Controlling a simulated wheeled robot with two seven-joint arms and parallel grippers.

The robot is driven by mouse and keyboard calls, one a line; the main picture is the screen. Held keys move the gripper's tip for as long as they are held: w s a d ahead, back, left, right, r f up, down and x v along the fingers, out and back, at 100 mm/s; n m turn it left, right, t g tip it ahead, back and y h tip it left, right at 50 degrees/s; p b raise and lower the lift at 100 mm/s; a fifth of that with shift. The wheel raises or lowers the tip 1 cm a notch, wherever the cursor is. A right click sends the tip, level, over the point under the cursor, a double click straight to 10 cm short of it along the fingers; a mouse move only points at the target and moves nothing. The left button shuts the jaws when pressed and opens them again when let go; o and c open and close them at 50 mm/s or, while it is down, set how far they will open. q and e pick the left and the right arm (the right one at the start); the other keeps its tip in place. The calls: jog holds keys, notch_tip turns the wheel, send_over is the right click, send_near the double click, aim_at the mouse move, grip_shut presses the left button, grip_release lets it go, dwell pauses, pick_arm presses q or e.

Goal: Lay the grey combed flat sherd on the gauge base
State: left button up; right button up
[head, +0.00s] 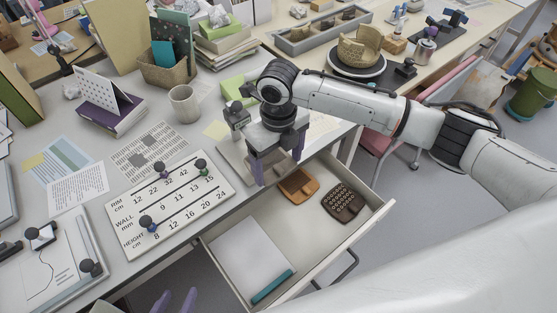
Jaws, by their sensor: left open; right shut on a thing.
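My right gripper (274,176) reaches in from the right, pointing down beside the gauge at the table's edge, near the open drawer. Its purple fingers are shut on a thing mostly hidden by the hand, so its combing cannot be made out. No grey combed flat sherd shows elsewhere. The gauge base (232,160) is a pale grey plate at the table edge, partly covered by the gripper. Whether the held thing touches it cannot be told. My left gripper (177,302) is open at the bottom edge, with only purple fingertips showing.
The open drawer (375,207) holds an orange-brown tray (298,186), a dark brown gridded thing (342,202), white paper (250,262) and a teal item (273,287). A marked board with knobs (130,233) lies left of the gauge; a mug (184,104) stands behind.

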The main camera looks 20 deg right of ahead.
aim_at(274, 168)
jog(key=shift+s+f, duration=0.1)
jog(key=shift+f, duration=0.5)
notch_tip(274, 168, down, 3)
jog(key=shift+r+b, duration=0.1)
jog(key=shift+b, duration=0.9)
jog(key=shift+w+a+r+b, duration=0.1)
jog(key=shift+w+a+b, duration=0.1)
jog(key=shift+w, duration=0.25)
jog(key=shift+w+a+b, duration=0.1)
jog(key=shift+w+b, duration=0.05)
jog(key=shift+w, duration=0.3)
jog(key=w+b, duration=0.1)
jog(key=w+a+b, duration=0.1)
jog(key=w, duration=0.1)
jog(key=w+b, duration=0.1)
jog(key=shift+w+a, duration=0.2)
jog(key=shift+a, duration=0.15)
jog(key=shift+w+a+b, duration=0.15)
jog(key=shift+w+b, duration=0.15)
jog(key=shift+w, duration=0.2)
jog(key=shift+p, duration=0.3)
jog(key=shift+f, duration=0.35)
jog(key=shift+f, duration=0.1)
